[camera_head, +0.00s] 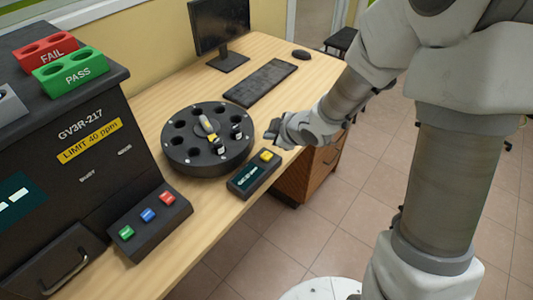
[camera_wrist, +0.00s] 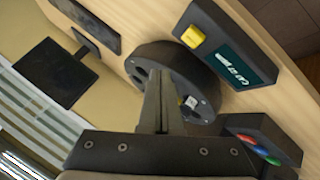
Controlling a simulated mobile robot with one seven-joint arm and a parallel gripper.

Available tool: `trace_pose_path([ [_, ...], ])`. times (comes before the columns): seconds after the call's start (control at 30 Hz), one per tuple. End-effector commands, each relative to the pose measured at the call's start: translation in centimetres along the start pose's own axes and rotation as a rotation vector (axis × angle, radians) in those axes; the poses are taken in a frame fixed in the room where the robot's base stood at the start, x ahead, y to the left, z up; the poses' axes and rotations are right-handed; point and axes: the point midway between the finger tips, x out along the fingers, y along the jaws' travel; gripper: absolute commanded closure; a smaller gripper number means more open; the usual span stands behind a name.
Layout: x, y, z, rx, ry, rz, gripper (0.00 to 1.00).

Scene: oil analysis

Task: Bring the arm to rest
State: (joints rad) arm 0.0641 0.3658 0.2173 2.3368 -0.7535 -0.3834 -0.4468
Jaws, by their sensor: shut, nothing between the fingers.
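My gripper (camera_head: 273,131) is at the end of my arm, above the wooden desk, to the right of the black round carousel (camera_head: 178,155). Its fingers are together and empty; in the wrist view the shut fingers (camera_wrist: 163,85) point up the picture, in front of the carousel (camera_wrist: 150,52). My arm comes down from the upper right of the head view, bent at the elbow. The gripper is near the small box with a display and a yellow button (camera_head: 254,175), which also shows in the wrist view (camera_wrist: 228,45).
The carousel holds a few vials. The dark analyser (camera_head: 80,125) stands left, with the red FAIL rack (camera_head: 47,52) and green PASS rack (camera_head: 80,72) on top. A panel with green, blue and red buttons (camera_head: 150,232), a keyboard (camera_head: 261,82), monitor (camera_head: 219,25) and mouse (camera_head: 301,54) are on the desk.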

Motion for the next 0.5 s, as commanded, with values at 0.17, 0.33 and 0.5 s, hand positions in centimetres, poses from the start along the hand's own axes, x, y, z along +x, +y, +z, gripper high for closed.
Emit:
trace_pose_path([
  [0.17, 0.01, -0.01, 0.00, 0.000, 0.000, 0.000, 1.00],
  [0.33, 0.01, -0.01, 0.00, 0.000, 0.000, 0.000, 1.00],
  [0.5, -0.57, 0.47, 0.00, 0.008, -0.013, 0.008, 1.00],
])
